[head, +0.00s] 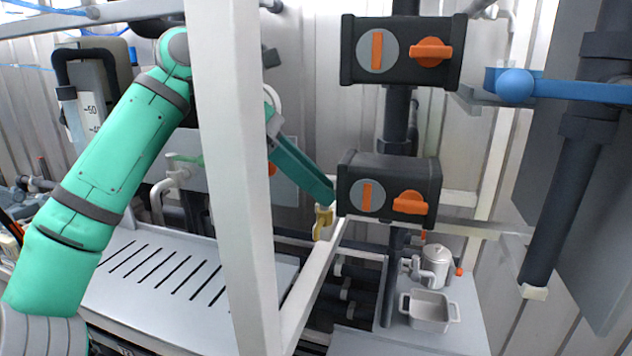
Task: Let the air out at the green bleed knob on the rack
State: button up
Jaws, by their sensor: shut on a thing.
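My arm rises at the left and passes behind a white upright post. Its dark green end, my gripper (325,203), comes out to the right of the post and points down and right. It is shut on a small yellow piece (322,224) at its tip, beside the left side of the lower dark valve box. A small pale green handle (186,159) sits on white pipework left of the post, apart from the gripper. I cannot tell if this handle is the bleed knob. The post hides the middle of my arm.
The white post (237,180) and a slanting white rail (312,275) stand close to my arm. Two dark valve boxes with orange handles, upper (400,52) and lower (389,188), are on a dark pipe. A blue lever (560,88) juts in at the right. A grey tub (429,311) stands below.

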jog(key=shift+s+n+t, duration=0.1)
jog(key=shift+n+t, duration=0.5)
jog(key=shift+n, duration=0.2)
jog(key=o, duration=1.1)
jog(key=shift+c, duration=0.2)
jog(key=w+v, duration=0.1)
jog(key=v, duration=1)
jog(key=shift+s, duration=0.45)
